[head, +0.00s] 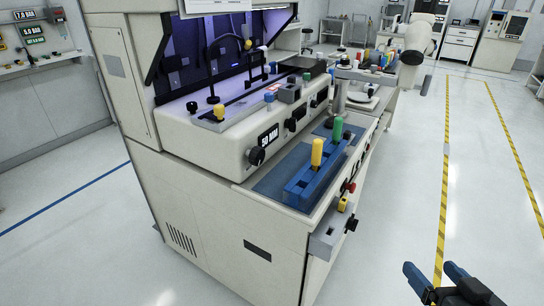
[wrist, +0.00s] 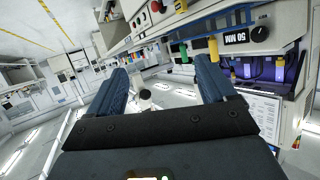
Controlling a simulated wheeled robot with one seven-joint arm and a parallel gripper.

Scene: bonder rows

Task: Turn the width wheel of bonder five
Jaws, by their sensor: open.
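The bonder bench (head: 215,140) stands left of centre in the head view; I see no readable number on it. A black knob (head: 257,154) sits on its front panel by a display (head: 268,137) reading 50 MM; whether it is the width wheel I cannot tell for sure. The knob also shows at the upper right of the wrist view (wrist: 260,34), beside the display (wrist: 236,38). My gripper (head: 431,270) is at the lower right of the head view, well apart from the bench. Its blue fingers are spread and empty, as in the wrist view (wrist: 162,75).
A blue block (head: 305,185) with yellow and green handles stands on the bench ledge. A small box (head: 330,238) with a black knob juts from the front edge. A white microscope-like part (head: 418,38) stands behind. The aisle floor (head: 420,180) to the right is clear.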

